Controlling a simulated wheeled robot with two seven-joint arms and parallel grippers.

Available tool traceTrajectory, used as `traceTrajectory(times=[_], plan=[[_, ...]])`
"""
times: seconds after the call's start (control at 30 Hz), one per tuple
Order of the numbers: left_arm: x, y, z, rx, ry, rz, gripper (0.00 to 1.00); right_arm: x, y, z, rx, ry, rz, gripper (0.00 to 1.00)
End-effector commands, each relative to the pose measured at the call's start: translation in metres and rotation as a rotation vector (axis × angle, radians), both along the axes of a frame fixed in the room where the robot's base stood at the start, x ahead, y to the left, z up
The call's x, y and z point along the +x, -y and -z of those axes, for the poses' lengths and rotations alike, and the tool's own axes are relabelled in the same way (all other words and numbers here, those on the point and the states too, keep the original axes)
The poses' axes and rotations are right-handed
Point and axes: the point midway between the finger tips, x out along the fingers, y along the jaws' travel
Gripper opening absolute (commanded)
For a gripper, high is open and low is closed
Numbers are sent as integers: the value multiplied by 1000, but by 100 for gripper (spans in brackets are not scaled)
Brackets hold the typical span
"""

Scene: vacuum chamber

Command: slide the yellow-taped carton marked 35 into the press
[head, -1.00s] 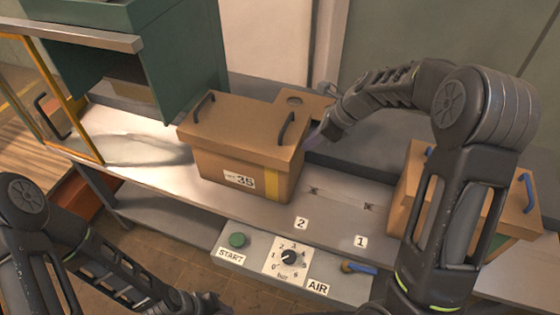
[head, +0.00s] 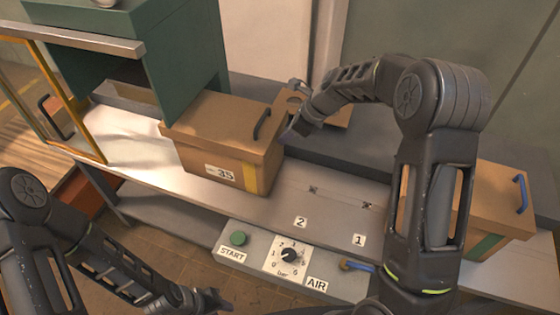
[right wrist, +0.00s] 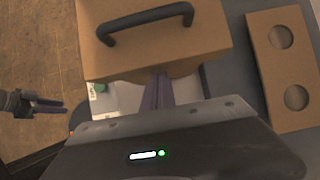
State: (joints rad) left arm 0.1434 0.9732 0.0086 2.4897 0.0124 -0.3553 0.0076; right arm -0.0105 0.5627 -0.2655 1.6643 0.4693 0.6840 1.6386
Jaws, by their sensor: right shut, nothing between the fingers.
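The brown carton marked 35 (head: 215,140), with yellow tape and dark handles, sits on the metal bench. Its left end passes behind the side wall of the green press (head: 185,70), so its left handle is hidden. My right gripper (head: 288,134) is shut and empty at the carton's right end. In the right wrist view its fingers (right wrist: 160,92) meet the carton's (right wrist: 165,40) end face below the handle. My left gripper (head: 208,300) hangs low in front of the bench, apart from the carton, its fingers slightly apart.
The yellow-framed door (head: 55,95) stands open at left. The front panel (head: 250,262) has a green START button (head: 239,238), dial (head: 289,256) and AIR lever (head: 355,266). A green-taped carton (head: 495,205) stands right, partly behind my arm.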

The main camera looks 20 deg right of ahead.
Motion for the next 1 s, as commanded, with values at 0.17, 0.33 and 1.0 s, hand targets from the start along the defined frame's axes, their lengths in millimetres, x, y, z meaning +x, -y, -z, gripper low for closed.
traceTrajectory(times=[0.17,0.33,1.0], plan=[[0,-1,-6,2,-2,-1,34,8,-12,-2,2,1,-4,0],[0,-1,-10,2,-4,-1,34,15,-22,-2,2,1,-3,0],[-1,-4,-25,6,-11,-1,34,44,-59,-2,3,2,-1,0]])
